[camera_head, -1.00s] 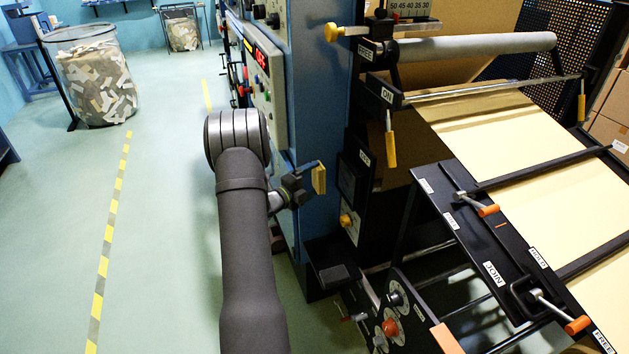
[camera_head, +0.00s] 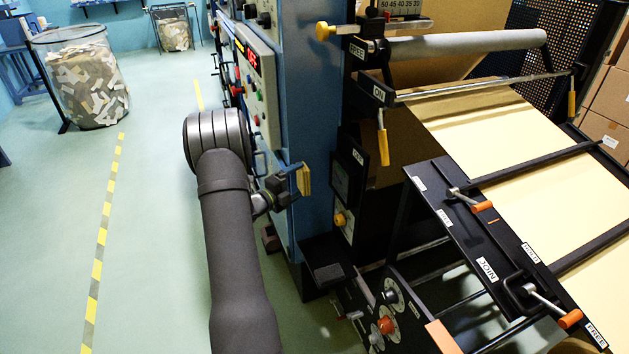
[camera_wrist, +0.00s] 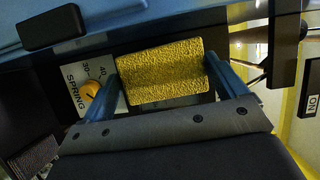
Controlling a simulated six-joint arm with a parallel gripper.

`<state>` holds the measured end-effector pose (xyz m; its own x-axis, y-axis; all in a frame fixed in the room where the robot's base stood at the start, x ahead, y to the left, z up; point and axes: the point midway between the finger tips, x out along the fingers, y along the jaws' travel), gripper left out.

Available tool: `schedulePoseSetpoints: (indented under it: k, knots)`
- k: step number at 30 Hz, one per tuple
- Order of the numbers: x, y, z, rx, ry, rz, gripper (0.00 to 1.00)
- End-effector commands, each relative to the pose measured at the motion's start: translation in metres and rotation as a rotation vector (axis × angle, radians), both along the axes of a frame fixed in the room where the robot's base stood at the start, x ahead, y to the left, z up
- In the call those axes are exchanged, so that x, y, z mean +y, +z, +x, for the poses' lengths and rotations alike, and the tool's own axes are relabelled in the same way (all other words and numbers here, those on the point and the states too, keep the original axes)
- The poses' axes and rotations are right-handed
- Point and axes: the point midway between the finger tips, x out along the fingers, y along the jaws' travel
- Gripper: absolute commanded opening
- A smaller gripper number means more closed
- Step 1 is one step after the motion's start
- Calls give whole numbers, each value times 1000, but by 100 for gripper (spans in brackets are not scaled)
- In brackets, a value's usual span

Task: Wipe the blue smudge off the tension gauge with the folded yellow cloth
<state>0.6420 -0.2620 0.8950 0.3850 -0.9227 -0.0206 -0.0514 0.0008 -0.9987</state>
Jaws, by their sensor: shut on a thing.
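My gripper (camera_head: 299,181) is shut on the folded yellow cloth (camera_head: 304,180), held in front of the blue machine column. In the wrist view the cloth (camera_wrist: 160,78) is a flat yellow block between the two blue-grey fingers. No blue smudge can be made out.
The blue column (camera_head: 312,110) stands close behind my gripper. A control box (camera_head: 258,85) with a red display is at its left. A roller (camera_head: 470,45) and a kraft web table (camera_head: 480,250) with clamps lie to the right. Open floor (camera_head: 60,230) is at the left.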

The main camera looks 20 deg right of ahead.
Motion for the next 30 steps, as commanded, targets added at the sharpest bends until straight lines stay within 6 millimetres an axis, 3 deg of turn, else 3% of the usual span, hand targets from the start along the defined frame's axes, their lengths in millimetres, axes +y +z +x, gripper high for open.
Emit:
schedulePoseSetpoints:
  k: [8,21,30]
  knots:
    - [-9,0,0,-1,-2,0,64]
    - [-57,0,0,0,-1,0,64]
    - [-70,0,0,0,0,-1,64]
